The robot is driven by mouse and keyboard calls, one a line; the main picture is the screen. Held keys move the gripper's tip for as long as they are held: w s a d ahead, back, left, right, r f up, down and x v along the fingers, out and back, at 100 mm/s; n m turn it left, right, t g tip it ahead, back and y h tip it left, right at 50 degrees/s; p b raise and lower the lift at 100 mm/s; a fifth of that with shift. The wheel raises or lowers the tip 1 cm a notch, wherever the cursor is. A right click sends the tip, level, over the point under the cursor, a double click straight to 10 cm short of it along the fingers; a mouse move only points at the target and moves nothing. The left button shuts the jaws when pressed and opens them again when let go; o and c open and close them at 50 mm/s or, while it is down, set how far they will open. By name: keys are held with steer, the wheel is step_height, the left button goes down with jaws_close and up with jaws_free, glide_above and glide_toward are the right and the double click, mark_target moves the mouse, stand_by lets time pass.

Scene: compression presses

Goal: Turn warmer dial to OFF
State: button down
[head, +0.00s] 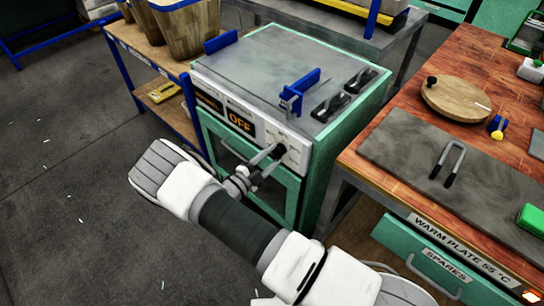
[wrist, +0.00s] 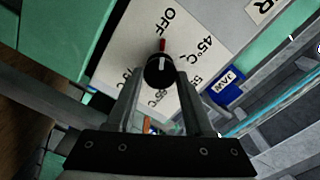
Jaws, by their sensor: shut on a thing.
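The warmer (head: 295,85) is a green cabinet with a grey top and a white front panel; its display (head: 241,122) reads OFF in orange. Its round black dial (wrist: 160,68) has a white line and a red pointer directed up toward the OFF label (wrist: 169,20) in the wrist view. The labels 45°C and others run around it. My gripper (head: 270,160) is at the front panel in the head view. In the wrist view my gripper's two fingers (wrist: 160,84) are shut on the dial, one on each side. The dial is partly hidden by my gripper in the head view.
A wooden workbench (head: 465,100) with a grey warm plate (head: 400,145) stands at the right. A shelf with wooden bins (head: 185,35) stands at the left. Blue brackets (head: 298,90) and black levers (head: 335,105) are on the warmer's top.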

steer(key=shift+c, duration=1.5)
jaws_free()
steer(key=v, duration=1.7)
steer(key=shift+s+p, duration=0.2)
steer(key=shift+p, duration=0.2)
steer(key=shift+a+r, duration=0.1)
steer(key=shift+a, duration=0.05)
